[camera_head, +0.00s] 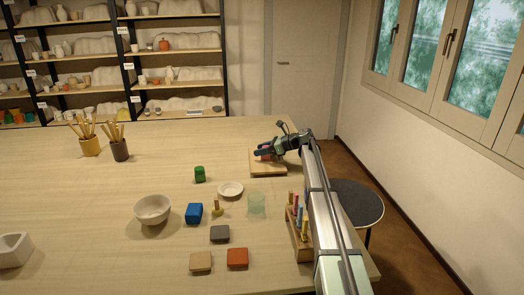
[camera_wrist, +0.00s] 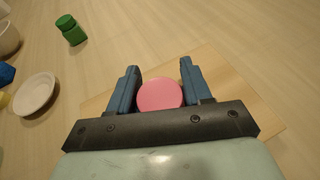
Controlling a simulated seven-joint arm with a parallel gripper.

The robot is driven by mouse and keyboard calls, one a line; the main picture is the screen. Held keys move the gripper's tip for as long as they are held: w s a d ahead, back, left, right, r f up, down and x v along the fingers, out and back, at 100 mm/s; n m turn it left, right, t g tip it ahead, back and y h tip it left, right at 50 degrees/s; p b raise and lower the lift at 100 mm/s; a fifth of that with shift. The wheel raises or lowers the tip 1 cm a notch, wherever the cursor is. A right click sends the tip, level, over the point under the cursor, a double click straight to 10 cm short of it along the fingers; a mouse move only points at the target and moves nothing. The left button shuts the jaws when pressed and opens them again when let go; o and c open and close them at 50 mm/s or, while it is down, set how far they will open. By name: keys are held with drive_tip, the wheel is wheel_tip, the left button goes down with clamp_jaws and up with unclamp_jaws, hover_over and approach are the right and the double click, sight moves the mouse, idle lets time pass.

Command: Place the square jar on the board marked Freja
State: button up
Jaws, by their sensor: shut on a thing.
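My gripper (camera_wrist: 159,70) is shut on a pink thing (camera_wrist: 160,96) with a round top, which sits between the two blue fingers. In the head view my gripper (camera_head: 266,151) is at the far right of the table, over a pale wooden board (camera_head: 268,170). The board also shows in the wrist view (camera_wrist: 235,85), below the fingers. I cannot tell whether the pink thing touches it, and its lower part is hidden. No name is readable on the board. A blue box-shaped piece (camera_head: 193,212) stands mid-table, apart from my gripper; it may be a square jar.
Flat tiles (camera_head: 238,258) lie in front. The back middle is clear.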

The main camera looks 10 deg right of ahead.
drive_tip(key=shift+f, duration=0.1)
drive_tip(key=o, duration=1.2)
drive_tip(key=shift+d, duration=0.1)
drive_tip(key=v, duration=1.2)
